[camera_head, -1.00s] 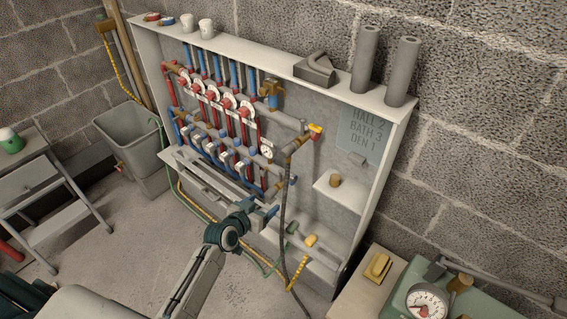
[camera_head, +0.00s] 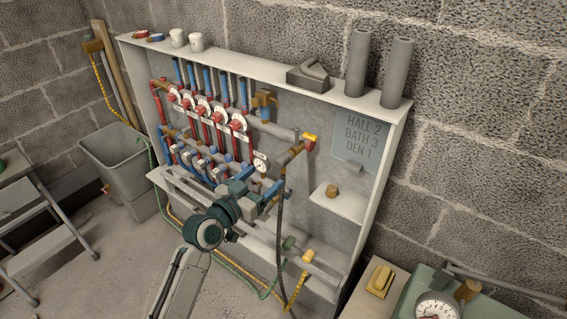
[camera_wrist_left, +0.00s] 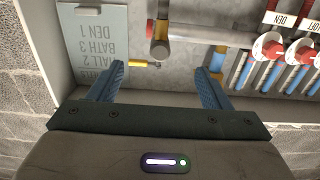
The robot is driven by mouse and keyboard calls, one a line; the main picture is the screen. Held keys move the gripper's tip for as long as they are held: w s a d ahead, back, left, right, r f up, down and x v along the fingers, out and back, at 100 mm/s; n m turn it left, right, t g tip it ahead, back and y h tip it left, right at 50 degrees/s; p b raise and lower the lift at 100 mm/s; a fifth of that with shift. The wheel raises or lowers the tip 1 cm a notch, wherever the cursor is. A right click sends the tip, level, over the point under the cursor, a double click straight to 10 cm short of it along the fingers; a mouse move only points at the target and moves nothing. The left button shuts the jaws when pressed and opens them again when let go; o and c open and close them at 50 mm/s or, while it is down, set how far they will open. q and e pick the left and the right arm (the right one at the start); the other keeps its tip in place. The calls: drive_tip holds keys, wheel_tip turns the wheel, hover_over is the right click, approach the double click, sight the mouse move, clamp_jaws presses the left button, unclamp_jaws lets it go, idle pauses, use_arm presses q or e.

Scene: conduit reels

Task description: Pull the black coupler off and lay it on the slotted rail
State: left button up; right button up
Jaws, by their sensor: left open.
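A dark hose (camera_head: 280,228) hangs from the pipework beside the gripper. I cannot clearly pick out the black coupler; the gripper and arm cover part of that area. The slotted rail (camera_head: 262,238) runs low along the cabinet front, partly behind my arm. My right gripper is not in view.
A green fitting (camera_head: 289,243) and a yellow fitting (camera_head: 308,257) sit at the rail's right end. A small shelf (camera_head: 345,204) holds a brass piece. A grey bin (camera_head: 115,160) stands at left.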

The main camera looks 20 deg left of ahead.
sight(279, 166)
use_arm(q)
drive_tip(key=x, duration=0.5)
drive_tip(key=shift+b, duration=0.35)
drive_tip(key=shift+b+x, duration=0.35)
drive_tip(key=shift+x, duration=1.65)
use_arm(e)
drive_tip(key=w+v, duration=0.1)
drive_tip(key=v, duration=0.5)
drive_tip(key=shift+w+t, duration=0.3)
use_arm(q)
drive_tip(key=shift+f+b, duration=0.1)
drive_tip(key=shift+b, duration=0.25)
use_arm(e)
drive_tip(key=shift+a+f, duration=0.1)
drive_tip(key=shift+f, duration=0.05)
use_arm(q)
clamp_jaws()
drive_tip(key=shift+s, duration=0.1)
drive_tip(key=shift+p+v, duration=0.5)
drive_tip(key=shift+v, duration=2.45)
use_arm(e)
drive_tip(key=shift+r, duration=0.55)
